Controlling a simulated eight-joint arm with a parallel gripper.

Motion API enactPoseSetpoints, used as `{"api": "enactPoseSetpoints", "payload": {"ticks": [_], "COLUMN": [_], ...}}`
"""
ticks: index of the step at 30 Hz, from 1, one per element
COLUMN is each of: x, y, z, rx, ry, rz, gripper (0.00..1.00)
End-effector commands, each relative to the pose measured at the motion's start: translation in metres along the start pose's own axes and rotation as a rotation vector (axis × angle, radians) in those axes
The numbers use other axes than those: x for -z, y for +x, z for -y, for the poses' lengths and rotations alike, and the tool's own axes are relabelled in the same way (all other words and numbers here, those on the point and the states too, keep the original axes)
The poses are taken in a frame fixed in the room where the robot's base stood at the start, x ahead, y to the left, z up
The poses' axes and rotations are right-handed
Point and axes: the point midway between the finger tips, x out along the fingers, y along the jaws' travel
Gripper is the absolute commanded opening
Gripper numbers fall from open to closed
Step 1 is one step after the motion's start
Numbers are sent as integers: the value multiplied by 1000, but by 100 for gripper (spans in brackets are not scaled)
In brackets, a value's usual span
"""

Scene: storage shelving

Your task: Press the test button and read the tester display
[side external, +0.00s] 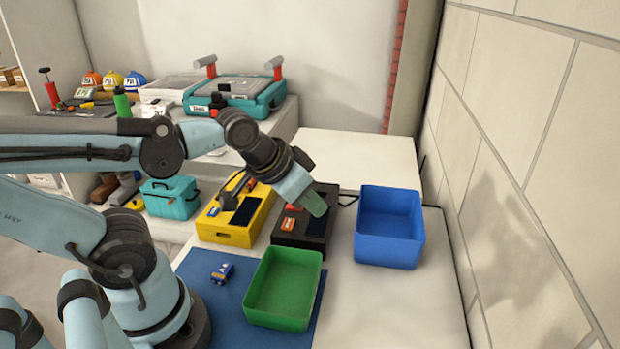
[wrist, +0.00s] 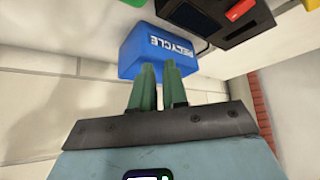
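A black tester box (side external: 290,240) stands on the bench, with an orange-red button or label (side external: 289,224) on its top. It also shows at the top of the wrist view (wrist: 228,38), with a red patch (wrist: 240,10) and a dark greenish panel, perhaps the display (wrist: 190,14). No reading is legible. My gripper (side external: 318,208) points down over the tester's right part and hides some of it; contact cannot be told. In the wrist view, its green fingers (wrist: 160,66) are close together with a narrow gap and hold nothing visible. Whether they are fully shut is unclear.
A blue bin (side external: 390,252) stands right of the tester, labelled RECYCLE. A green bin (side external: 285,315) stands in front, partly on a blue mat (side external: 215,305) bearing a small blue object (side external: 222,272). A yellow box (side external: 225,230) stands left. The right bench front is clear.

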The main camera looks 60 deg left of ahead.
Motion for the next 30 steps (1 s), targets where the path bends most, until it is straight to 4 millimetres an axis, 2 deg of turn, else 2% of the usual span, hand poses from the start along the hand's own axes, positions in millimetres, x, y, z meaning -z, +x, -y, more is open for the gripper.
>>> {"api": "enactPoseSetpoints", "payload": {"ticks": [3,30], "x": [0,0], "y": [0,0], "z": [0,0], "rx": [0,0], "ry": [0,0], "rz": [0,0], "gripper": [0,0]}}
